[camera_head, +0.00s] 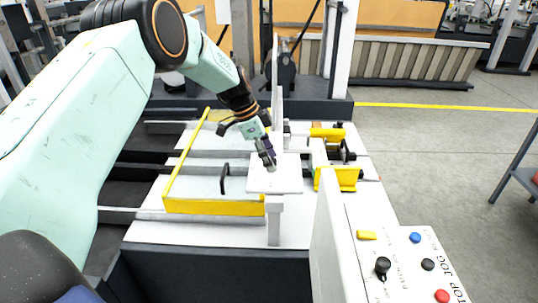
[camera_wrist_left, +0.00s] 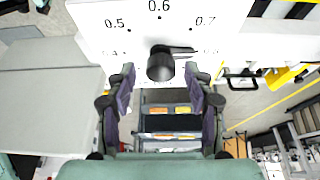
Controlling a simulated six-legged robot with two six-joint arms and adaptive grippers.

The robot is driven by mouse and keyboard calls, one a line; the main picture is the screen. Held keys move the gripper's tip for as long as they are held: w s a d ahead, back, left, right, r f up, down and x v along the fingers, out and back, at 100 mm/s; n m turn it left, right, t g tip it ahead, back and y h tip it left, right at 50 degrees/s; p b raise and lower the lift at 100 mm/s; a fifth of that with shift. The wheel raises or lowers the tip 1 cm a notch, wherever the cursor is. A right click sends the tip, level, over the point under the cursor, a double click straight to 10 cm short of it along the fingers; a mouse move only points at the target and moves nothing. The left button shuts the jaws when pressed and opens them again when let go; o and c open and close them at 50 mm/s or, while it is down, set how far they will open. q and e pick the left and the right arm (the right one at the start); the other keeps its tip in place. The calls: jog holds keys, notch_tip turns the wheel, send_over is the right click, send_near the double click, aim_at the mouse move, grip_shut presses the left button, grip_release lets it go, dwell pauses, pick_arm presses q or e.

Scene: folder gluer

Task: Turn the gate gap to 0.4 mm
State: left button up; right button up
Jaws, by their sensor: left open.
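A black gate-gap knob (camera_wrist_left: 160,66) with a pointer sits on a white scale plate (camera_wrist_left: 95,20) in the left wrist view. The plate shows 0.5, 0.6 and 0.7, with partly covered marks at both lower ends. The pointer aims right, toward the partly hidden mark below 0.7. My left gripper (camera_wrist_left: 160,82) is open, its fingertips at either side of the knob's lower edge; I cannot tell whether they touch it. In the head view my left gripper (camera_head: 268,160) reaches down to the white plate (camera_head: 283,183), and the knob is hidden. My right gripper is not in view.
A yellow-edged guard with a black handle (camera_head: 224,178) lies left of the plate. A yellow block (camera_head: 345,178) stands to its right. A control panel (camera_head: 400,265) with a black selector and coloured buttons is at the lower right. Open floor lies beyond the machine on the right.

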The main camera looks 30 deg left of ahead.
pick_arm(q)
jog(key=shift+a+f, duration=0.1)
jog(key=shift+a, duration=0.1)
jog(key=shift+c, duration=0.9)
jog(key=shift+s+d, duration=0.15)
jog(key=c, duration=0.5)
jog(key=shift+c, duration=1.1)
grip_shut()
